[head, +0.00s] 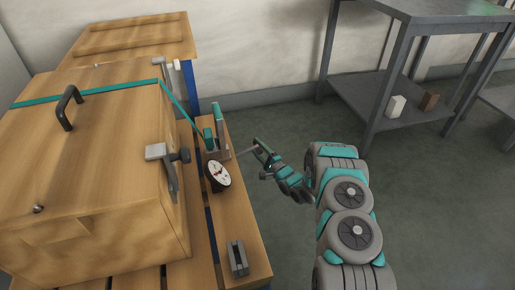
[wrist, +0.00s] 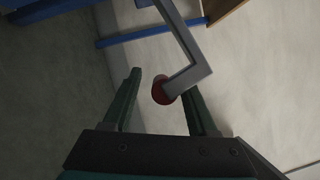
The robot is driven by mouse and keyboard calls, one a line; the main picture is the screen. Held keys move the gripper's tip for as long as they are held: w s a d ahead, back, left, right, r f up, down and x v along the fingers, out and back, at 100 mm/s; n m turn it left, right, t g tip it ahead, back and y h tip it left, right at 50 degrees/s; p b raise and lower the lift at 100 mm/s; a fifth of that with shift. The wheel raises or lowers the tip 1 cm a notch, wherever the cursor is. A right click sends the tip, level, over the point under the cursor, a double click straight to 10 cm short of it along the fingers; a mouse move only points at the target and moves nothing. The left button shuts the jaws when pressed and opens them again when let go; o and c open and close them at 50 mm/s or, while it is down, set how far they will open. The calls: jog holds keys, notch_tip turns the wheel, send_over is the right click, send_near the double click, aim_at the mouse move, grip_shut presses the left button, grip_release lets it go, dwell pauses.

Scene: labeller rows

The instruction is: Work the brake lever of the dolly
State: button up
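The brake lever, a grey bent bar (wrist: 192,72), reaches down from the top of the wrist view and ends in a red knob (wrist: 163,92). My gripper (wrist: 164,84) is open, its dark fingers on either side of the knob. A clear gap shows between the knob and the left finger; the lever's end overlaps the right finger, and I cannot tell if they touch. In the head view my gripper (head: 262,160) is just right of the dolly's slatted wooden deck (head: 250,215). A thin grey bar (head: 246,153) shows there, but the red knob is not visible.
A large wooden crate (head: 95,150) with a teal strap (head: 95,90) stands on the deck. A round dial (head: 217,175), a teal-handled buckle (head: 216,112) and a grey bracket (head: 238,257) are along its edge. A grey shelf unit (head: 360,88) stands back right. Floor between is clear.

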jog(key=shift+d, duration=0.1)
jog(key=r+v, duration=0.1)
jog(key=v, duration=0.6)
jog(key=shift+s+f, duration=0.35)
jog(key=shift+f, duration=0.2)
jog(key=shift+d, duration=0.15)
